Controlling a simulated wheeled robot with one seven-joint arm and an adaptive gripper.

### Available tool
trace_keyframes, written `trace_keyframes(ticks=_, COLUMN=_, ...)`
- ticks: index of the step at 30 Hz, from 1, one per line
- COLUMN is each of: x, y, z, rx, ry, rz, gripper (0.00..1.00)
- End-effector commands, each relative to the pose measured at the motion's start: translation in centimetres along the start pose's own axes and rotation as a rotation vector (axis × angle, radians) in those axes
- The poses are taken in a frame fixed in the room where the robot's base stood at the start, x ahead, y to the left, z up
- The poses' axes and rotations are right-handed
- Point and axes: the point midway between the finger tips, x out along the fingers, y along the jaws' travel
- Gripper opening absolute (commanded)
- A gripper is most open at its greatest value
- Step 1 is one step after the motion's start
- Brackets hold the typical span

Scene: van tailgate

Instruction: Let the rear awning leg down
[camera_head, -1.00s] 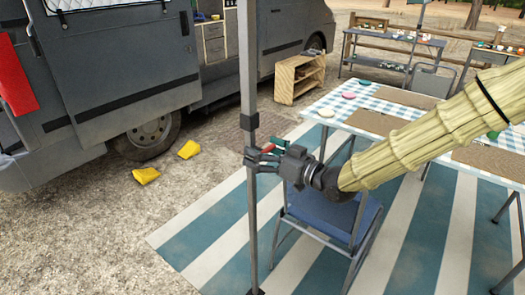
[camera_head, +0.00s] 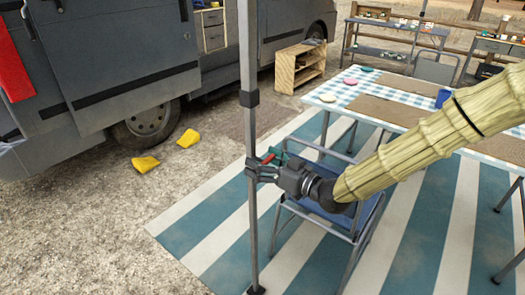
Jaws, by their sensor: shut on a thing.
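The awning leg (camera_head: 252,135) is a thin grey upright pole near the middle of the view. A dark collar (camera_head: 249,98) sits on it above my gripper. Its dark foot (camera_head: 256,290) is at the bottom edge; whether it touches the ground is hard to tell. My gripper (camera_head: 259,173) comes from the right and is shut on the leg, well below the collar. A small red and green part (camera_head: 272,157) shows just above the fingers; I cannot tell what it belongs to. The leg's top is out of view.
A blue folding chair (camera_head: 338,205) stands close under my arm on the striped mat (camera_head: 205,240). A table (camera_head: 360,97) with a checked cloth is behind it. The grey van (camera_head: 115,55) and yellow chocks (camera_head: 146,164) are at left. Gravel at lower left is clear.

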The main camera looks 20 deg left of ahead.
Motion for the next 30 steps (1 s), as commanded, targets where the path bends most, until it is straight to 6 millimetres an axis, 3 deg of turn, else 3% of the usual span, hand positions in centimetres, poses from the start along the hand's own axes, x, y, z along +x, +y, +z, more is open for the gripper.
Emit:
trace_keyframes(ticks=4, x=0.0, y=0.5, z=1.3, rx=0.0, ry=0.003, rz=0.004, gripper=0.4)
trace_keyframes(ticks=13, x=0.0, y=0.6, z=1.3, rx=-0.001, ry=0.004, rz=0.005, gripper=0.4)
trace_keyframes(ticks=14, x=0.0, y=0.6, z=1.2, rx=-0.001, ry=0.004, rz=0.005, gripper=0.84)
trace_keyframes(ticks=15, x=0.0, y=0.6, z=1.2, rx=-0.001, ry=0.004, rz=0.005, gripper=0.91)
trace_keyframes(ticks=26, x=0.0, y=0.4, z=1.4, rx=0.0, ry=0.002, rz=0.002, gripper=0.91)
trace_keyframes(ticks=30, x=-1.0, y=0.5, z=1.3, rx=0.0, ry=0.003, rz=0.003, gripper=0.91)
